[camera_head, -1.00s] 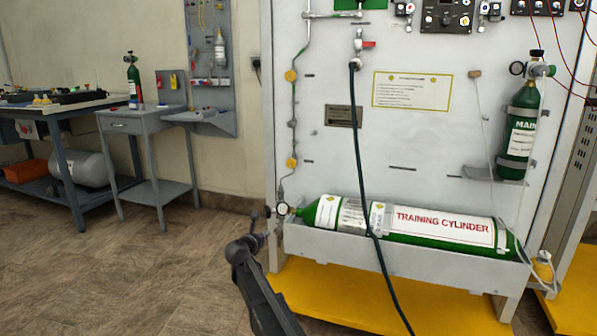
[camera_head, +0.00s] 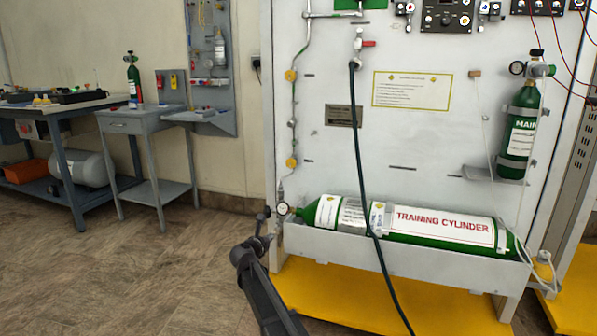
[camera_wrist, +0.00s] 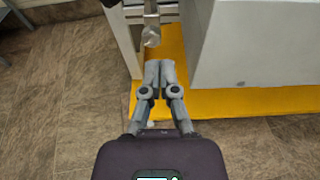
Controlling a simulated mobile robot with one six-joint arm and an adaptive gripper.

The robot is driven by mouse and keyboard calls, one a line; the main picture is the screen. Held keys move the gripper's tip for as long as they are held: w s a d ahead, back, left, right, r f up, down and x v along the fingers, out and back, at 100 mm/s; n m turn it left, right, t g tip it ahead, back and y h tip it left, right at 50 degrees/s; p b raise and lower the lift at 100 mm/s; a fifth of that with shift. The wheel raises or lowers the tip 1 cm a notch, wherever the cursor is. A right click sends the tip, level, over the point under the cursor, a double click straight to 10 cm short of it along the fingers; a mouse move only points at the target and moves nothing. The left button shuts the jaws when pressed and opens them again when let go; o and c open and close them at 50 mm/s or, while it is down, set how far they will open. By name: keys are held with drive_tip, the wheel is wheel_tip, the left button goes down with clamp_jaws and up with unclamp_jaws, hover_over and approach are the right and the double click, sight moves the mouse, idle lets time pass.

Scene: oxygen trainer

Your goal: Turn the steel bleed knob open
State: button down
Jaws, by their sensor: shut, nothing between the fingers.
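In the wrist view a small rounded grey metal knob (camera_wrist: 151,37) hangs at the end of a metal fitting, just beyond my fingertips. I take it for the steel bleed knob. My gripper (camera_wrist: 160,66) is shut and empty, with its tips a little short of the knob; I cannot tell whether they touch it. The knob is too small or hidden to make out there.
The white panel (camera_head: 420,150) stands behind the cylinder, with a white trough (camera_head: 400,257) under it and a yellow base (camera_head: 340,300) below. A dark green hose (camera_head: 362,170) hangs across the cylinder. The floor on the left is clear up to a grey side table (camera_head: 140,122).

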sight(277, 228)
drive_tip(key=shift+w, duration=0.2)
drive_tip(key=w+d, duration=0.2)
drive_tip(key=w, duration=0.4)
drive_tip(key=shift+d, duration=0.2)
drive_tip(key=shift+w, duration=0.1)
idle(0.3)
drive_tip(key=shift+a+f+b, duration=0.15)
drive_tip(key=shift+f+b, duration=0.1)
drive_tip(key=shift+b, duration=0.1)
idle(0.7)
drive_tip(key=shift+w+a, duration=0.35)
drive_tip(key=shift+a, duration=0.55)
idle(0.9)
drive_tip(key=shift+w+a+r+p, duration=0.1)
drive_tip(key=shift+a+r+p, duration=0.05)
drive_tip(key=shift+r+p, duration=0.25)
idle(0.3)
drive_tip(key=s+a, duration=0.2)
drive_tip(key=s, duration=0.3)
drive_tip(key=shift+s, duration=0.35)
idle(0.4)
